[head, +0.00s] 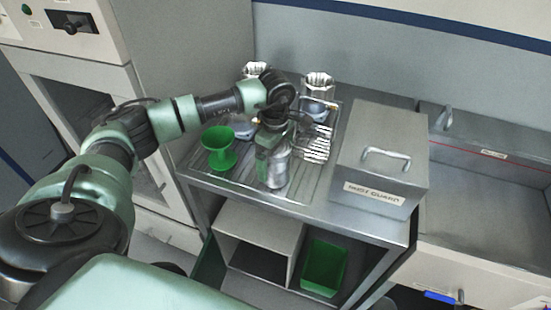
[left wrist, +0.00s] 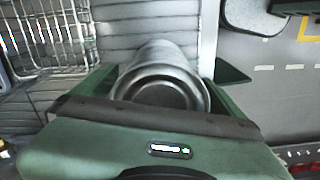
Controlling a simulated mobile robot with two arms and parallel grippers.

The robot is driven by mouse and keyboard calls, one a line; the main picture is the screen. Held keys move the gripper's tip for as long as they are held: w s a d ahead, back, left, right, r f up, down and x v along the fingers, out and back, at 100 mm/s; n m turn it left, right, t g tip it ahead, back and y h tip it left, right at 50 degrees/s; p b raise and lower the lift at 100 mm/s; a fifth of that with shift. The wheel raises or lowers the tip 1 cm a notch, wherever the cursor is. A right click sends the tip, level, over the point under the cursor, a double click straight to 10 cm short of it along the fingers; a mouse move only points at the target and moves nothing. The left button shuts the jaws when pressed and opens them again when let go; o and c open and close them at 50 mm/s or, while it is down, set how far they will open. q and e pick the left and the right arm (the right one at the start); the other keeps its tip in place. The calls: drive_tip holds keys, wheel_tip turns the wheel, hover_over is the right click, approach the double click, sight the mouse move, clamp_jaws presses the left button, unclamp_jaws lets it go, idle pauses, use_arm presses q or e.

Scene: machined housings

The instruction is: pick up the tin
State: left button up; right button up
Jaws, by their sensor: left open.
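The tin, a plain silver cylinder (head: 278,174), stands upright near the front edge of the ribbed metal worktop. My left gripper (head: 271,150) reaches down over it from above, and its green body hides part of the tin. In the left wrist view the tin's round recessed end (left wrist: 160,88) shows between the two green fingers of the left gripper (left wrist: 160,75). The fingers are open, one on each side of the tin. I cannot tell whether either finger touches it. My right gripper is not in view.
A green funnel-shaped cup (head: 219,149) stands left of the tin. Shiny faceted metal cups (head: 318,86) and a wire rack (head: 317,145) are behind. A grey lidded box (head: 380,155) stands to the right. A green bin (head: 323,267) sits on the lower shelf.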

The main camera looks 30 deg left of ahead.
use_arm(q)
drive_tip(key=c, duration=2)
drive_tip(key=shift+w, duration=0.15)
drive_tip(key=shift+c, duration=0.7)
drive_tip(key=shift+r, duration=0.1)
